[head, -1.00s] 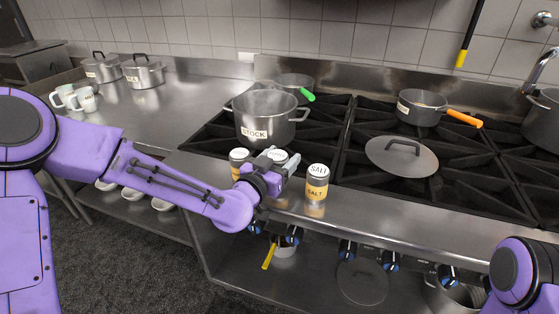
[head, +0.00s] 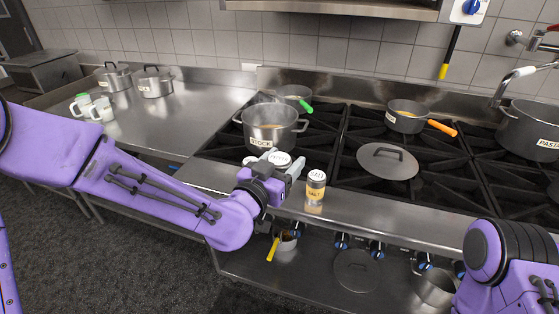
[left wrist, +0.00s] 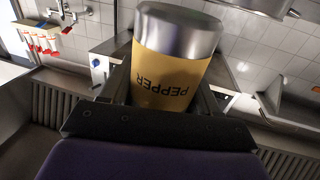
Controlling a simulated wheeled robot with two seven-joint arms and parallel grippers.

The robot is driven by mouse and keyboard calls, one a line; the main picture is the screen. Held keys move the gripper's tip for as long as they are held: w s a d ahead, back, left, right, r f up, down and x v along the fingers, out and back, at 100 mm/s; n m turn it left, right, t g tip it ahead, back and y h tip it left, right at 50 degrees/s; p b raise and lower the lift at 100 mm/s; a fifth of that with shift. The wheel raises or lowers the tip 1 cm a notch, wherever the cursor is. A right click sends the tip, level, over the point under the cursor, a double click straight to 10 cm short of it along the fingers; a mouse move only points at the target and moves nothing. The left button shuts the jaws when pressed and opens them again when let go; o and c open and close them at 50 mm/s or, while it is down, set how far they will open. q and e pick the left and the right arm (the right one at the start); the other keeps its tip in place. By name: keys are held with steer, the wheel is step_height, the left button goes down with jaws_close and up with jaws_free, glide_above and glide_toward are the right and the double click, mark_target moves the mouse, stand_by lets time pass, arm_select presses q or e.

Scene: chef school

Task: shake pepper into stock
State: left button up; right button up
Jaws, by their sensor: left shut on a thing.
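My left gripper (head: 281,172) is shut on the pepper shaker (head: 279,158), with its pale top showing above the fingers in the head view. In the left wrist view the pepper shaker (left wrist: 172,65) sits between the fingers, with a yellow body, a grey metal cap and PEPPER printed upside down in the picture. The stock pot (head: 262,142), a steel pot labelled STOCK, stands open on the stove just behind the gripper. The shaker is in front of the pot, not over it. My right forearm shows at the lower right; its gripper is out of the picture.
A salt shaker (head: 315,188) stands right of the gripper on the stove's front ledge. A lid (head: 388,162) and an orange-handled pan (head: 407,117) are on the burners. The left counter (head: 175,120) is largely clear.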

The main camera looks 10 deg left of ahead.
mark_target(281, 154)
arm_select(q)
steer(key=r+p, duration=0.2)
steer(key=r, duration=0.2)
steer(key=shift+a+r+p, duration=0.1)
steer(key=shift+a+p, duration=0.1)
steer(key=shift+p, duration=0.1)
steer(key=shift+s, duration=0.1)
arm_select(e)
step_height(281, 154, up, 3)
steer(key=shift+r, duration=0.2)
arm_select(q)
steer(key=shift+f, duration=0.2)
